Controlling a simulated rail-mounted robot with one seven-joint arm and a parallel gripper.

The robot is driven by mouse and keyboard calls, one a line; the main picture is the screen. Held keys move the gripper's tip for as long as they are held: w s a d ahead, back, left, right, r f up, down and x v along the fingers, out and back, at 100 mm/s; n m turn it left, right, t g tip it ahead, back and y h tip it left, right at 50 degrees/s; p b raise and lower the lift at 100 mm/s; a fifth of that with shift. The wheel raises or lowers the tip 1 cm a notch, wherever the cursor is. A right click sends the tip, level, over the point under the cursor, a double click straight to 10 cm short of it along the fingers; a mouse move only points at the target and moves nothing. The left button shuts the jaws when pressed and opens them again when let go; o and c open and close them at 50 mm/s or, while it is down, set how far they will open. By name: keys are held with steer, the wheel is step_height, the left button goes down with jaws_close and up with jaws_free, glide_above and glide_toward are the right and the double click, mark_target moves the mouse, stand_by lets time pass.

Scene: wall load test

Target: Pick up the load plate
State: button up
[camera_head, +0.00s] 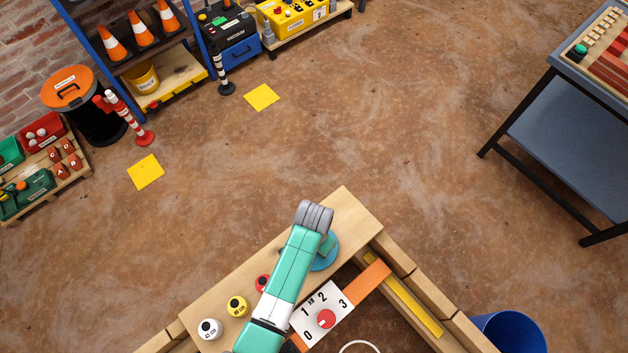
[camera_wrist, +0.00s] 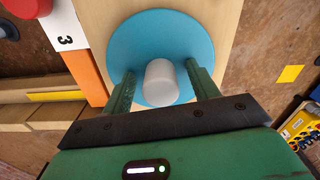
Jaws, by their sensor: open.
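The load plate (camera_wrist: 152,30) is a round blue disc with a pale grey knob (camera_wrist: 161,80) standing at its middle. It lies on a light wooden board. My gripper (camera_wrist: 160,88) is over the plate with its green fingers apart, one on either side of the knob. I see gaps between the fingers and the knob. In the head view a strip of the blue plate (camera_head: 331,259) shows beside my arm, which hides most of it.
White (camera_head: 210,329), yellow (camera_head: 237,306) and red (camera_head: 262,283) labelled pieces stand on the wooden board (camera_head: 345,210). A white scale panel (camera_head: 307,324) with a red knob is near the plate. A blue bin (camera_head: 508,333) stands at lower right. The middle floor is clear.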

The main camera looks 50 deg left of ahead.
jaws_close()
steer(key=shift+w+r, duration=0.1)
step_height(320, 180, up, 10)
steer(key=p, duration=0.3)
